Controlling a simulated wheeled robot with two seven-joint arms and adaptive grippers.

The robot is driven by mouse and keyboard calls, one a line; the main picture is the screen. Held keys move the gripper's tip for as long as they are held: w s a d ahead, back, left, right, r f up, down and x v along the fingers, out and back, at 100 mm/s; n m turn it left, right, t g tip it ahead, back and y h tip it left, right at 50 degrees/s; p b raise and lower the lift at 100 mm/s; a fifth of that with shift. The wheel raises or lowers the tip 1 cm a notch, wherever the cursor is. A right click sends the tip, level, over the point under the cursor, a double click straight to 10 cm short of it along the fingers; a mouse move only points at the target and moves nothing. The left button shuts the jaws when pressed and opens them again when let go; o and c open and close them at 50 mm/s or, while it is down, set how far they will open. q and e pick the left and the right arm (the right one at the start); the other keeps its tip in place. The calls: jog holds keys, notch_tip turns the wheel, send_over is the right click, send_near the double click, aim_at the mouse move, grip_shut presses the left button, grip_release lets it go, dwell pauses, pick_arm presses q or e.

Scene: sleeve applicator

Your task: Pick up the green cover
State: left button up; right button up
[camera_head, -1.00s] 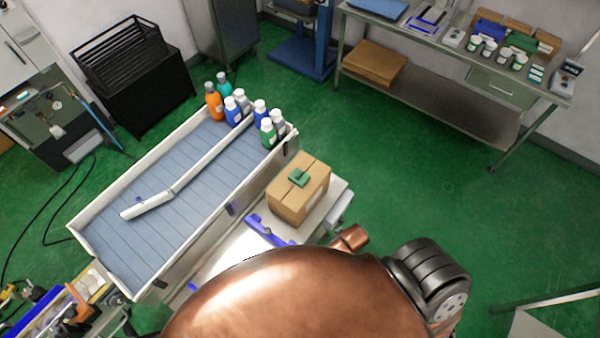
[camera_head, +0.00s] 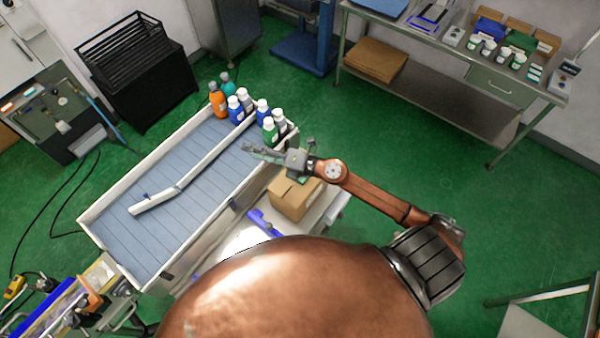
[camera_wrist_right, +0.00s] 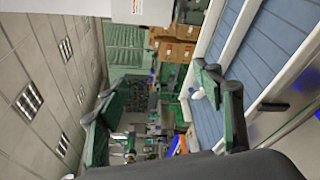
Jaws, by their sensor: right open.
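The green cover (camera_head: 304,180) lies on top of the cardboard box (camera_head: 293,199); only a sliver of it shows, as my right wrist hides most of it in the head view. My right gripper (camera_head: 256,149) is above the right edge of the blue conveyor, up and left of the box, with its fingers apart and pointing left. In the right wrist view the fingers (camera_wrist_right: 163,107) are spread wide with nothing between them. The cover cannot be made out in that view. My left gripper is not in view.
Several bottles (camera_head: 237,110) stand at the conveyor's far end, close to my right gripper. A white guide rail (camera_head: 182,181) runs along the blue conveyor (camera_head: 148,233). A steel table (camera_head: 450,106) stands at the back right.

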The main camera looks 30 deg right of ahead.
jog(key=s+d+f+n+g+h+p, duration=0.1)
jog(key=s+d+f+n+g+h, duration=0.1)
jog(key=d+f+n+g, duration=0.3)
jog(key=s+f+n+g+h, duration=0.2)
jog(key=f+n, duration=0.2)
jog(key=f, duration=0.3)
jog(key=d+f+h, duration=0.1)
jog(key=d, duration=0.2)
jog(key=d+f+g+h, duration=0.1)
jog(key=d+h, duration=0.1)
jog(key=d, duration=0.2)
jog(key=d+f+n+h, duration=0.1)
jog(key=d, duration=0.2)
jog(key=shift+s+d+f+g, duration=0.2)
jog(key=shift+s+f+g, duration=0.1)
jog(key=shift+f, duration=0.05)
jog(key=shift+w+d+f+h+p, duration=0.2)
jog(key=shift+f+h+p, duration=0.05)
jog(key=shift+f, duration=0.3)
jog(key=shift+w+d+f+h+p, duration=0.15)
jog(key=shift+f+h+p, duration=0.1)
jog(key=shift+f, duration=0.3)
jog(key=p+x, duration=0.1)
jog(key=x, duration=0.4)
jog(key=shift+a+p, duration=0.2)
jog(key=shift+p, duration=0.15)
jog(key=shift+f, duration=0.3)
jog(key=shift+c, duration=0.4)
